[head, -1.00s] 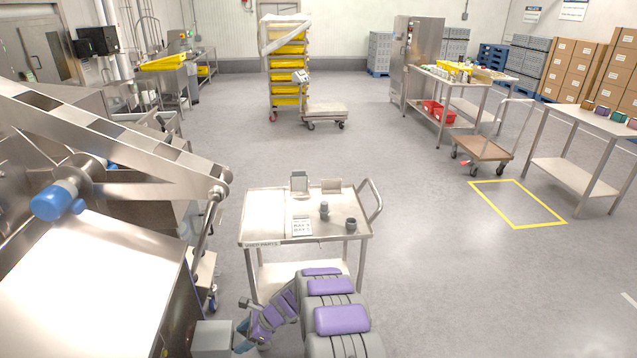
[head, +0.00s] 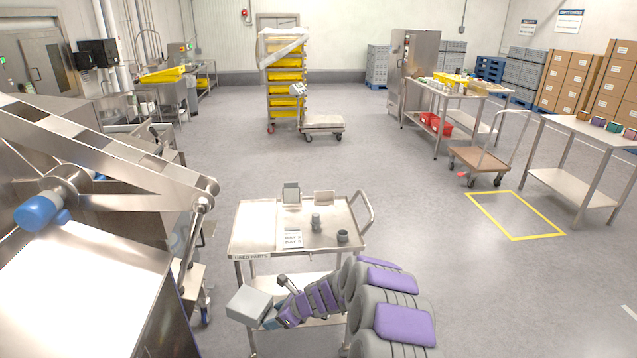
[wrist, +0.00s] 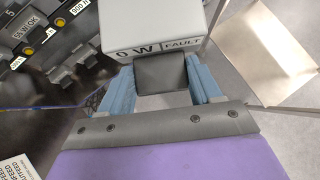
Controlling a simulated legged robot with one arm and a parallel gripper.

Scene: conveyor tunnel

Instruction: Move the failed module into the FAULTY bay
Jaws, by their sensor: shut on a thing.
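My gripper (wrist: 161,84) is shut on the dark handle block of a light grey box-shaped module (wrist: 150,24). Its blue fingers lie on both sides of the block. The module's front edge reads "O W" and "FAULT". In the head view the module (head: 249,303) hangs in the air at the near left corner of a steel cart (head: 262,222), and my gripper (head: 272,318) is right behind it. The cart's front edge reads "USED PARTS". I cannot make out a bay marked FAULTY.
The cart top carries a small card (head: 292,239), two grey cylindrical parts (head: 316,223) and upright plates at the back. Steel machinery (head: 85,285) stands close on the left. The wrist view shows a panel with yellow lamps (wrist: 28,51). Open floor lies right of the cart.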

